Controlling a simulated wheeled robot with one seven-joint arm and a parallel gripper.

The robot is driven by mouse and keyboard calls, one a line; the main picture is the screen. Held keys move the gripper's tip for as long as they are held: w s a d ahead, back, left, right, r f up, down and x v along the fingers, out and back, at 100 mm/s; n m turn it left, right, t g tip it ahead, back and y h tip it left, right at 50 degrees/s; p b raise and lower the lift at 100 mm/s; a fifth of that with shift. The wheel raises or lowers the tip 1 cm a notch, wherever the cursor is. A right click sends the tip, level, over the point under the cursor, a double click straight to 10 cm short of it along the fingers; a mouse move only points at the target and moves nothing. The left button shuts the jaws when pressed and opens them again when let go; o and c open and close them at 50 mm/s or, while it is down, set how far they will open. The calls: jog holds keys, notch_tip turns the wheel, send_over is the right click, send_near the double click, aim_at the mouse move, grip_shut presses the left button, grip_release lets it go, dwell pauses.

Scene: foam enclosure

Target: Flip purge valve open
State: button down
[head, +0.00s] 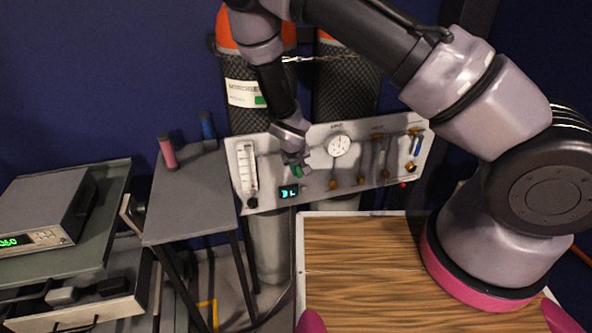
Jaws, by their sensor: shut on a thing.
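The white valve panel (265,175) stands in front of the gas cylinders. My gripper (297,169) is at the panel, left of the round gauge (340,145) and just above a small lit display (289,192). It is shut on a small green handle (299,172), mostly hidden by the jaws. I cannot read a label there, so I cannot tell for sure that this is the purge valve or how it is turned. Several other valves sit to the right, among them one with a blue handle (415,140).
A flow meter tube (247,165) is at the panel's left end. A wood-grain top (365,260) lies in front. Instruments (45,220) stand at left.

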jog(key=h, duration=0.1)
jog(key=t+h, duration=0.1)
jog(key=d+h, duration=0.1)
jog(key=shift+w+r+n, duration=0.15)
jog(key=shift+r+n, duration=0.1)
jog(key=shift+n, duration=0.15)
jog(key=shift+w+d+r+n+t+h, duration=0.1)
jog(key=shift+d+r+n+t+h, duration=0.35)
jog(key=shift+t+h, duration=0.85)
jog(key=shift+w+d+r+n+t+h, duration=0.2)
jog(key=shift+r+n+t+h, duration=0.45)
jog(key=shift+h, duration=1.3)
jog(key=shift+d+r+n+t+h, duration=0.4)
jog(key=shift+r+t+h, duration=0.3)
jog(key=shift+h, duration=0.95)
jog(key=c, duration=0.8)
grip_release()
jog(key=shift+o, duration=0.2)
jog(key=v, duration=1)
jog(key=shift+s+a, duration=0.25)
jog(key=shift+a, duration=0.05)
